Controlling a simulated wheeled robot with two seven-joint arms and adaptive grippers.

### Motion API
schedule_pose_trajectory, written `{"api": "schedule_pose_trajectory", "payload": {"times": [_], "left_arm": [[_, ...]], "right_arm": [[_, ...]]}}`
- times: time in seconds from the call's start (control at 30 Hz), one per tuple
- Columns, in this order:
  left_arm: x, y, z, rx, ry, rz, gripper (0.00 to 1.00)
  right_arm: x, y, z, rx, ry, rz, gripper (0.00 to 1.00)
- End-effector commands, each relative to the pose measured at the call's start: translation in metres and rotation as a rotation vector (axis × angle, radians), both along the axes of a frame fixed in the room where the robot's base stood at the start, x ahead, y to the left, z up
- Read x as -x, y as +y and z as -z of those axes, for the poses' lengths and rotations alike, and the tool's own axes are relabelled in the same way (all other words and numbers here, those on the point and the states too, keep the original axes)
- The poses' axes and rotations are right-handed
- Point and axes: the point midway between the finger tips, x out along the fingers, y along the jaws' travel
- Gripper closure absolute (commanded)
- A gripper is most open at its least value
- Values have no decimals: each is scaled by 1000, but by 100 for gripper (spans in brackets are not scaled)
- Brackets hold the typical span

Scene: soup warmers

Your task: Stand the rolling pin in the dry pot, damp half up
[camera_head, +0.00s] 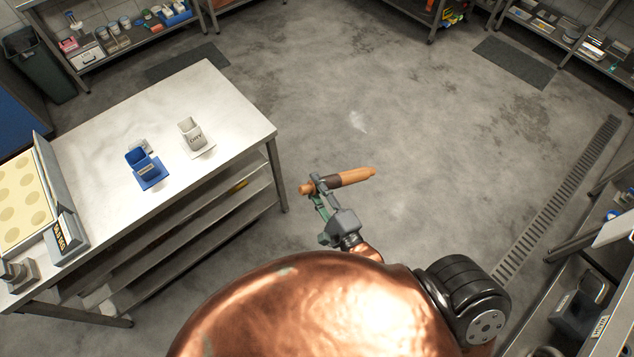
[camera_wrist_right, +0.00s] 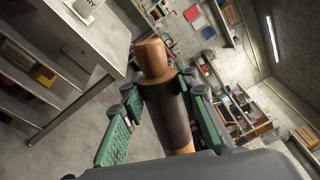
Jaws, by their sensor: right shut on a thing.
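The rolling pin (camera_head: 355,177) is light wood with a dark band around part of it. My right gripper (camera_head: 319,186) is shut on it, out past the table's right edge, above the floor. The pin lies roughly level in the head view, its longer light end pointing right. In the right wrist view the pin's dark part (camera_wrist_right: 167,112) sits between the green fingers (camera_wrist_right: 160,110), with a tan end beyond them. The dry pot (camera_head: 188,127), pale and marked DRY, stands on the table on a pale square base. My left gripper is out of view.
A blue pot (camera_head: 137,158) on a blue base stands left of the dry pot; its label is too small to read. The metal table (camera_head: 230,118) has lower shelves. A tray with pale rounds (camera_head: 22,200) is at its left end. Open floor (camera_head: 400,110) lies beyond the pin.

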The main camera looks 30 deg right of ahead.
Motion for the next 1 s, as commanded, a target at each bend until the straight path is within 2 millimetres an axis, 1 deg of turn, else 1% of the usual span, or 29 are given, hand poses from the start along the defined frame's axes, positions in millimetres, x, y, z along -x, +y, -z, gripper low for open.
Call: {"api": "schedule_pose_trajectory", "payload": {"times": [0.03,0.27,0.37,0.6,0.7,0.83,1.0], "left_arm": [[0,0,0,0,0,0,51],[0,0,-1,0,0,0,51],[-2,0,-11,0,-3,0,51],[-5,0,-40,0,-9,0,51],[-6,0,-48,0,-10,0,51],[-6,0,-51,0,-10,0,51],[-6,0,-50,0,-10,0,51]], "right_arm": [[-3,1,-5,-68,-7,44,100],[-3,1,-4,-76,-5,44,100],[-3,1,-7,-142,-3,44,100],[-3,2,-9,-405,4,43,100],[-4,2,-8,-499,4,42,100],[-5,1,-7,-561,1,41,100],[-7,1,-7,-565,-2,41,100]]}}
